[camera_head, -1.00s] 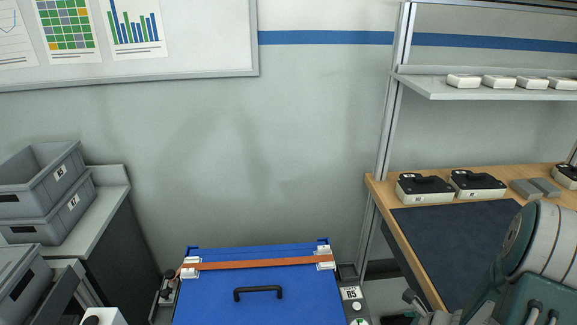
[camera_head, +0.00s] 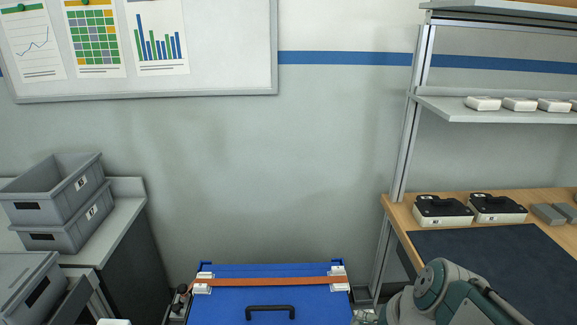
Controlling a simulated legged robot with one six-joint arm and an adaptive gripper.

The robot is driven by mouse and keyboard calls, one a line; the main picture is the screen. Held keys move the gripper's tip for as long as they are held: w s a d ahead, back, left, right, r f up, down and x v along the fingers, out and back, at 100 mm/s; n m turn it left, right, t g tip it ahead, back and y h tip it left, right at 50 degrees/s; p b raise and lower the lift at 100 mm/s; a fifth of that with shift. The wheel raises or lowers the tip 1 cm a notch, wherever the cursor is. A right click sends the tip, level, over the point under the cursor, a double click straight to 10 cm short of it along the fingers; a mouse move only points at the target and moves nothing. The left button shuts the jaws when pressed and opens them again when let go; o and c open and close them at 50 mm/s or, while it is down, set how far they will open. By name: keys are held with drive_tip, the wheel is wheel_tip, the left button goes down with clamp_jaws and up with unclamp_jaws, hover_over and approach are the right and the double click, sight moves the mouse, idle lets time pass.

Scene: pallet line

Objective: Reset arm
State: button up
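My arm shows only in part at the lower right of the head view, in front of the wooden workbench (camera_head: 392,209). Grey and teal arm links show there. My gripper is out of the picture, so its state and anything in it are hidden.
A blue case (camera_head: 230,310) with a black handle (camera_head: 270,308) and an orange strap (camera_head: 262,283) stands at bottom centre. Grey bins (camera_head: 60,238) are stacked on the left counter. Black-topped boxes (camera_head: 442,211) sit on the bench. A shelf (camera_head: 497,112) holds white boxes.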

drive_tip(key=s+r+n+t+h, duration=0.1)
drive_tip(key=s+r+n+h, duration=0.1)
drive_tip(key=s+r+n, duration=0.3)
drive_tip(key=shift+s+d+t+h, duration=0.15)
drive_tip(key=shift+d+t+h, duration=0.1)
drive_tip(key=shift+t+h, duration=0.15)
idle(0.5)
